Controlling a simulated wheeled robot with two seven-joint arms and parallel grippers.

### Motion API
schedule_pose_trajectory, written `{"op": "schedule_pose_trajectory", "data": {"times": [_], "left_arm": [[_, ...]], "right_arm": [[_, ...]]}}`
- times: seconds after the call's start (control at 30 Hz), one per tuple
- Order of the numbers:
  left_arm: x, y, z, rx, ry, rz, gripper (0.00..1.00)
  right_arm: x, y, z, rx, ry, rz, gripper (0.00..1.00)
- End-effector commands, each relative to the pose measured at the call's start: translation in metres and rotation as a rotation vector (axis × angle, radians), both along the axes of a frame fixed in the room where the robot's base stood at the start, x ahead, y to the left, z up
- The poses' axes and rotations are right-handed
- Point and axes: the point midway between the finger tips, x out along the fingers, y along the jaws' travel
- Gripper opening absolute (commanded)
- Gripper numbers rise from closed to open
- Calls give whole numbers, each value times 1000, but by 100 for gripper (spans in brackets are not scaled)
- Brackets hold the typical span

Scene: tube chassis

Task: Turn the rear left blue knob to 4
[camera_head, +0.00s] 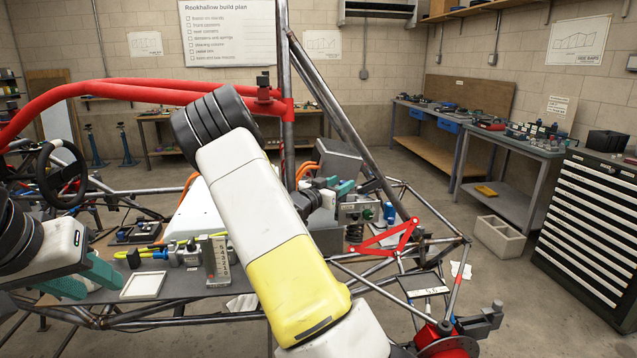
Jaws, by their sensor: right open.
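A small blue cylinder (389,212), possibly the blue knob, shows at the rear corner of the tube chassis (440,240). Its markings are too small to read. A green knob (367,214) sits just left of it on a small metal plate, above a dark coil spring (355,232). My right gripper (346,188) is open, its teal fingers just above and left of these knobs; I cannot tell whether it touches anything. My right arm crosses the middle and hides part of the chassis. My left gripper (88,280) is at the far left, fingers apart and empty.
A dark shelf with a white tray (143,286), a small upright block (217,262) and several tools lies between the grippers. A red bracket (392,238) and frame tubes stand close below the knobs. A slanted tube (345,120) rises behind my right gripper.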

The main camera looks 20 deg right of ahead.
Motion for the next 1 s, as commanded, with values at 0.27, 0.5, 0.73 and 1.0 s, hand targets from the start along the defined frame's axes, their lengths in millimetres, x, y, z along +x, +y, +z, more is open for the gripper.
{"op": "schedule_pose_trajectory", "data": {"times": [0.27,0.5,0.73,1.0], "left_arm": [[0,0,0,0,0,0,38],[0,0,0,0,0,0,38],[0,0,0,0,0,0,38],[0,0,0,0,0,0,38]], "right_arm": [[9,-16,0,1,0,1,45],[9,-16,0,1,0,1,37],[9,-16,0,1,0,1,0],[8,-18,1,-4,0,40,0]]}}
